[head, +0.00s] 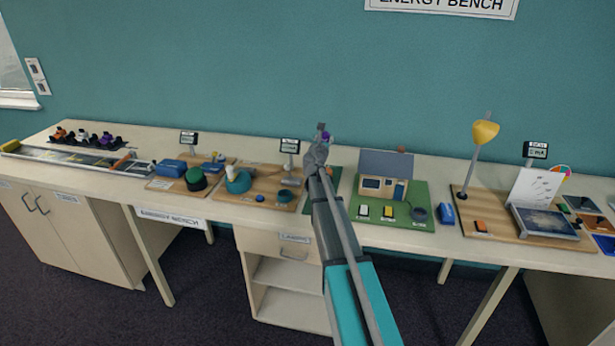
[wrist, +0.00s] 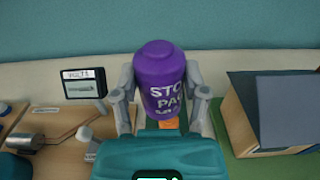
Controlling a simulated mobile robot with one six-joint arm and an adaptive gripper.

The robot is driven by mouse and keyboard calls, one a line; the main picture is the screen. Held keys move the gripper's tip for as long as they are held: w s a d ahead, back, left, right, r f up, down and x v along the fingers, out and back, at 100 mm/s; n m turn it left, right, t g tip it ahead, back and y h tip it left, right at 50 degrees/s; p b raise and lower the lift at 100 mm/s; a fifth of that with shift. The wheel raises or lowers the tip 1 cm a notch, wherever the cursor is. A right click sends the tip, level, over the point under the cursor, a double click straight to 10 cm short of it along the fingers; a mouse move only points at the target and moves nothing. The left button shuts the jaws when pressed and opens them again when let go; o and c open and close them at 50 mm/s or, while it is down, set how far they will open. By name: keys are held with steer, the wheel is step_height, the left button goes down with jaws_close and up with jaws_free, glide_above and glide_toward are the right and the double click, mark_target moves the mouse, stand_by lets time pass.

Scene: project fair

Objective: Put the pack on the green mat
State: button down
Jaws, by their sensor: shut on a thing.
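The purple pack (wrist: 160,82), a rounded cylinder with white lettering, stands upright between the two fingers of my gripper (wrist: 160,105), which is shut on it. In the head view only a small purple part of the pack (head: 327,136) shows beside my gripper (head: 319,142), above the back half of the bench. A dark green mat (head: 337,177) shows partly behind my arm, between the brown board and the model house. In the wrist view a strip of green mat (wrist: 149,126) shows below the pack, with a small orange patch on it. Whether the pack touches anything below is hidden.
A model house (head: 385,175) on a green base stands right of my arm. A wooden board with turquoise parts (head: 238,181) and a small meter (head: 290,146) are to the left. A yellow lamp (head: 485,132) stands further right. The teal wall is behind.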

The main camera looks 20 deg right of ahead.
steer(key=shift+w+a, duration=0.1)
steer(key=shift+a, duration=0.05)
steer(key=s+d+f+b, duration=0.1)
steer(key=s+f+b, duration=0.2)
steer(key=s, duration=0.6)
steer(key=s+d+f+b, duration=0.2)
steer(key=s+f+b, duration=0.1)
steer(key=s, duration=0.6)
steer(key=shift+s+d, duration=0.2)
steer(key=shift+w, duration=0.15)
steer(key=shift+w+d+f+b, duration=0.6)
steer(key=shift+w+f+b, duration=0.9)
steer(key=shift+w, duration=0.55)
steer(key=shift+w+d+f+b, duration=0.6)
steer(key=shift+w+f+b, duration=0.9)
steer(key=shift+w, duration=0.6)
steer(key=shift+w+d+f+b, duration=0.6)
steer(key=shift+w+f+b, duration=0.9)
steer(key=shift+w, duration=0.55)
